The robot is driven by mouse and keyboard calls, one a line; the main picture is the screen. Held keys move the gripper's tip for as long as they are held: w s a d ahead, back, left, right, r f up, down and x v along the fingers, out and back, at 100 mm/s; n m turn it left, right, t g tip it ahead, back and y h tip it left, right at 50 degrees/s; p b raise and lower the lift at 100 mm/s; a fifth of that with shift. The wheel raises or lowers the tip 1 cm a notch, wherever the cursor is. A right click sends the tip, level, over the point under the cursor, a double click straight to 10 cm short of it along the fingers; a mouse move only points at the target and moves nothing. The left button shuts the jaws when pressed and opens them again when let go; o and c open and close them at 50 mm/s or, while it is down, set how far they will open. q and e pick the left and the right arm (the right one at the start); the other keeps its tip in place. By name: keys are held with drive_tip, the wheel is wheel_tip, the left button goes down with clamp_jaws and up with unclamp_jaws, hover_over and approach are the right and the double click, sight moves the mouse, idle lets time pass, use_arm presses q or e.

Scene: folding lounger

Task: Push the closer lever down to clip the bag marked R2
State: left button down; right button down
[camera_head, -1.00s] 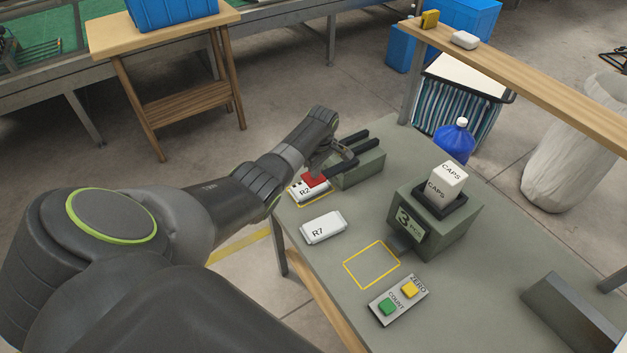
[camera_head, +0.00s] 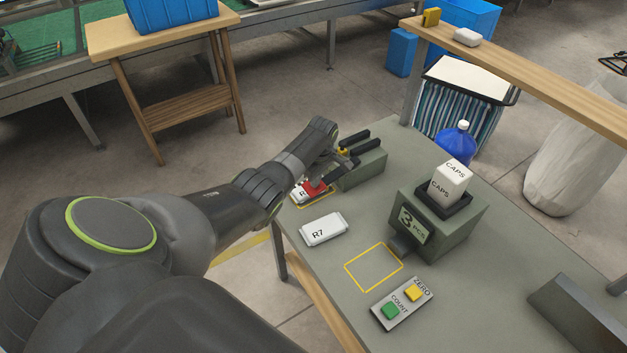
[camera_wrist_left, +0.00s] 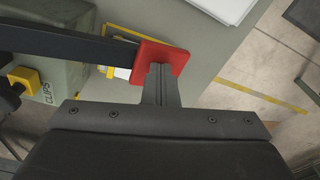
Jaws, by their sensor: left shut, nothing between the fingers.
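The closer (camera_head: 363,172) is a grey-green block at the table's far left corner, with a dark lever arm ending in a red pad (camera_head: 313,188). The bag marked R2 (camera_head: 298,195) is white and lies under the red pad; only part of its label shows. My left gripper (camera_head: 319,179) is shut and empty, its fingertips on the red pad. In the left wrist view the shut fingers (camera_wrist_left: 161,82) meet the red pad (camera_wrist_left: 176,58), with the white bag (camera_wrist_left: 122,73) partly hidden beneath. Whether the lever is fully down is unclear. My right gripper is out of view.
A white bag marked R7 (camera_head: 324,229) lies in front of R2. A yellow part (camera_wrist_left: 25,80) sits beside the CLIPS label.

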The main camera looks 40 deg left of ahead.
use_arm(q)
drive_tip(key=d+p, duration=0.1)
drive_tip(key=d+r+p, duration=0.1)
drive_tip(key=d+p, duration=0.1)
drive_tip(key=shift+s, duration=0.2)
drive_tip(key=shift+r, duration=0.15)
wheel_tip(320, 180, up, 17)
drive_tip(key=d+b, duration=0.1)
drive_tip(key=d, duration=0.1)
drive_tip(key=shift+r+b, duration=0.15)
drive_tip(key=shift+b, duration=0.25)
drive_tip(key=shift+s, duration=0.15)
idle(0.5)
